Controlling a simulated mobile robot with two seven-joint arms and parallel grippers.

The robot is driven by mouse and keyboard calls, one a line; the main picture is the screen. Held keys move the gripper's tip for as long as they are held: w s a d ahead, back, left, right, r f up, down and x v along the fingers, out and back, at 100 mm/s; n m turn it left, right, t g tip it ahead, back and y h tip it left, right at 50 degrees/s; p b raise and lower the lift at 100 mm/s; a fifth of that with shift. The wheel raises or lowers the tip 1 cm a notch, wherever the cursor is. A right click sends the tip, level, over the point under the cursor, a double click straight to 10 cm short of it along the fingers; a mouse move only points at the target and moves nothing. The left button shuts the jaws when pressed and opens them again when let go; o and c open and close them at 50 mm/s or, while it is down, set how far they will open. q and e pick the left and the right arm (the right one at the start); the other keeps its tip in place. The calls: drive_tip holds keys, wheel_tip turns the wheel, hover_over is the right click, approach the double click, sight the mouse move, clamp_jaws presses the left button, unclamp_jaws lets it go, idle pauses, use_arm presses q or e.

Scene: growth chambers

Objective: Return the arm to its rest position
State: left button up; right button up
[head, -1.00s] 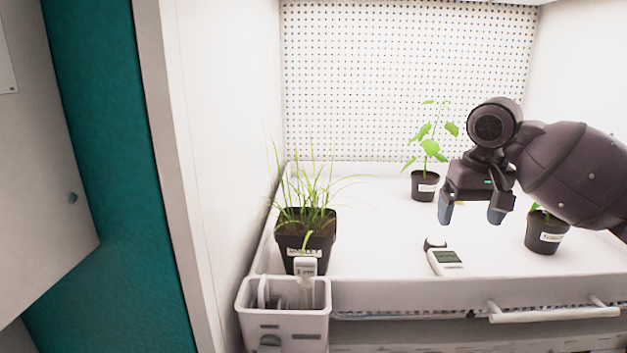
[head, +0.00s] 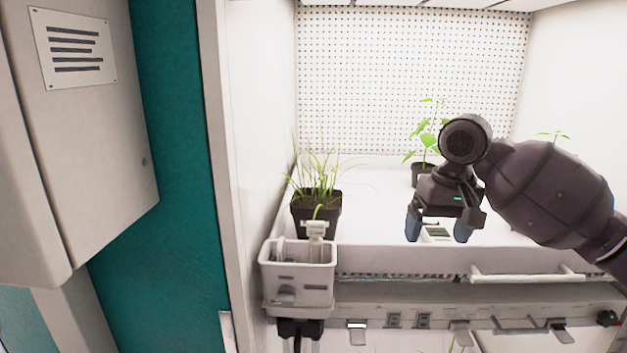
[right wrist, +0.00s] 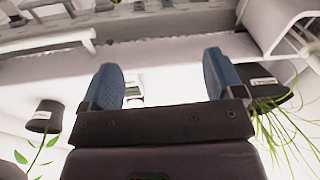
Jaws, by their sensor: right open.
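My right gripper (head: 438,229) reaches in from the right in the head view and hangs in front of the chamber's white tray (head: 375,262). Its two blue-padded fingers are apart with nothing between them; they also show in the right wrist view (right wrist: 163,85). A small meter with a green display (head: 438,232) shows between the fingers, lying on the tray behind them. My left gripper is not in view.
A pot of grass (head: 318,210) stands at the tray's left, behind a grey caddy (head: 298,275) hung on the front edge. A leafy plant (head: 428,140) stands behind my gripper. A white handle (head: 525,275) runs along the front; a grey cabinet (head: 85,150) is at left.

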drive_tip(key=s+a+f+n+g+y, duration=0.1)
drive_tip(key=s+a+f+n+y, duration=0.15)
drive_tip(key=a, duration=0.95)
drive_tip(key=s+d+f+m+t, duration=0.1)
drive_tip(key=d+f+t, duration=0.35)
drive_tip(key=f, duration=0.75)
drive_tip(key=d+f+m+t, duration=0.1)
drive_tip(key=d+f, duration=0.7)
drive_tip(key=f, duration=0.5)
drive_tip(key=s+d+f+t+h, duration=0.2)
drive_tip(key=s+d+f+t, duration=0.2)
drive_tip(key=s+d+f, duration=0.65)
drive_tip(key=s+d+f+n+t+h, duration=0.15)
drive_tip(key=s+d, duration=0.25)
drive_tip(key=s, duration=0.4)
drive_tip(key=s+d+f+n+h, duration=0.1)
drive_tip(key=s+d+n, duration=0.25)
drive_tip(key=s, duration=0.35)
use_arm(q)
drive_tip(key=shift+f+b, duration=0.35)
drive_tip(key=shift+b, duration=0.5)
use_arm(e)
drive_tip(key=w+a+f+m, duration=0.2)
drive_tip(key=a+m, duration=0.3)
drive_tip(key=a, duration=0.7)
drive_tip(key=shift+w+f+t+y, duration=0.15)
drive_tip(key=shift+f+t+y, duration=0.15)
drive_tip(key=shift+f+t, duration=0.1)
